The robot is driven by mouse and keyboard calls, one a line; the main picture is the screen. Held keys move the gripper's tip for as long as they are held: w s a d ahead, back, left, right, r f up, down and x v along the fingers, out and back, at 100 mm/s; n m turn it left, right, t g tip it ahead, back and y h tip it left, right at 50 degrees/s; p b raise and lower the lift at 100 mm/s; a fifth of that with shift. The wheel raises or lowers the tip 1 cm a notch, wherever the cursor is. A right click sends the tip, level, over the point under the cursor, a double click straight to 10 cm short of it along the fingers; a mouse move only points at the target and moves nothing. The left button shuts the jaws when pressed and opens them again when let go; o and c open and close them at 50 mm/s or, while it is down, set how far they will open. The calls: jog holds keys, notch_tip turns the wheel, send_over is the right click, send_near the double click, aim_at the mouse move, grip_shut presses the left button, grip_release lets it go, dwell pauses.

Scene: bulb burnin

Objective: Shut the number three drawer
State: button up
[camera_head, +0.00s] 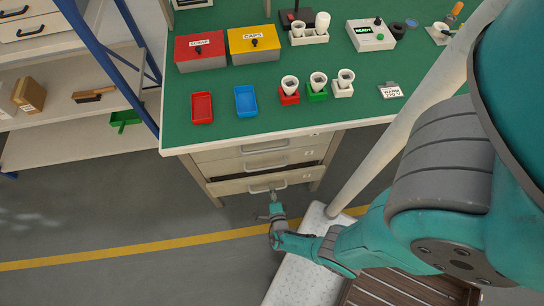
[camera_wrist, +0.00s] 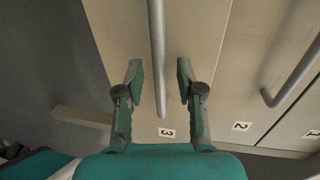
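The number three drawer (camera_head: 225,188) is the lowest in the bench and stands out a little, with a dark gap above its front. Its face (camera_wrist: 195,30) fills the middle of the wrist view, with an upside-down "3" label (camera_wrist: 167,132). Its bar handle (camera_wrist: 157,50) lies between the fingers of my gripper (camera_wrist: 161,72). The fingers are apart, with space visible on both sides of the bar. In the head view my gripper (camera_head: 273,196) is at the drawer front, by the handle; its fingertips are too small to make out there.
The drawers above (camera_head: 240,152) look closed. The green bench top (camera_head: 220,135) carries trays, boxes and bulb holders. A blue-framed shelf (camera_head: 60,147) stands at the left. A yellow line (camera_head: 130,254) crosses the floor, which is clear at the lower left.

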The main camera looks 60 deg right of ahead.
jog(key=shift+w+d+f, duration=0.1)
jog(key=shift+w+d, duration=0.1)
jog(key=shift+d, duration=0.05)
grip_shut()
jog(key=shift+d, duration=0.1)
